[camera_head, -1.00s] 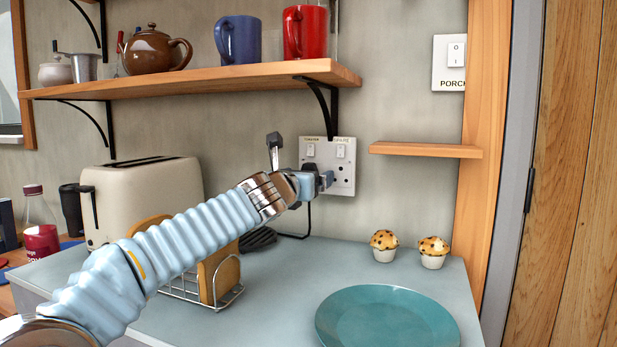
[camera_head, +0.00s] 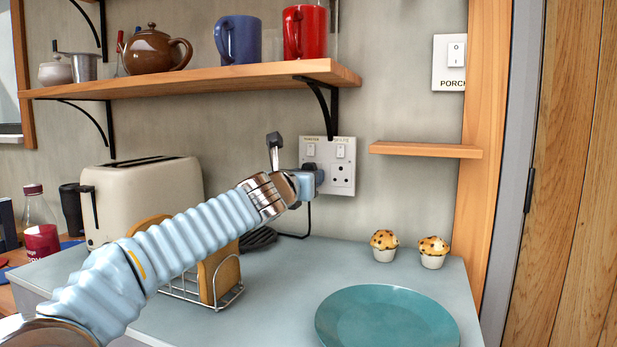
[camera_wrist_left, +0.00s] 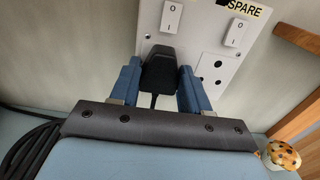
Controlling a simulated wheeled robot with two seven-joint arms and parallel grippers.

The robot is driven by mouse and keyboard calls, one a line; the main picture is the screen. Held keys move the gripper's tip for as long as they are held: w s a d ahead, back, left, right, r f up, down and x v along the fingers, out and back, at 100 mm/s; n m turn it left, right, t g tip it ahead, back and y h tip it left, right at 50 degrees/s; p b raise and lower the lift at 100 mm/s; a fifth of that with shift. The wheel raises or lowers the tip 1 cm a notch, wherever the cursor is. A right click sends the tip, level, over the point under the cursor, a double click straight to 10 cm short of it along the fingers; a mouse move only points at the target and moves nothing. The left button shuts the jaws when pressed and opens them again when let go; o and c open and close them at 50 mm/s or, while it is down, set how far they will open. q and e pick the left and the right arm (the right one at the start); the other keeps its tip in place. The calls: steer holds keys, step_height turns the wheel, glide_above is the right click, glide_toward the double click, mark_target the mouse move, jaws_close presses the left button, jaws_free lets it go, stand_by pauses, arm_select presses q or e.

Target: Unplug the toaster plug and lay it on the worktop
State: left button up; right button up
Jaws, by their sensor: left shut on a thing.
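The black toaster plug (camera_wrist_left: 159,72) is at the left outlet of the white double socket (camera_head: 342,178), against its face as far as I can see. My left gripper (camera_wrist_left: 160,84) is shut on the plug, with one blue finger on each side. In the head view my left gripper (camera_head: 312,181) hides most of the plug. The black cord hangs from it to the grey-blue worktop (camera_head: 275,275). The cream toaster (camera_head: 150,205) stands at the left of the worktop. My right gripper is in neither view.
A toast rack (camera_head: 220,300) with toast sits under my left arm. Two muffins (camera_head: 384,246) and a teal plate (camera_head: 385,322) are on the right. Coiled cord (camera_wrist_left: 30,150) lies at the wall. Bare worktop lies between the rack and plate. A small wooden shelf (camera_head: 425,150) juts out right of the socket.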

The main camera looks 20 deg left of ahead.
arm_select(q)
jaws_close()
steer(key=s, duration=0.6)
steer(key=shift+d, duration=0.15)
stand_by(0.6)
stand_by(0.4)
steer(key=shift+d, duration=0.1)
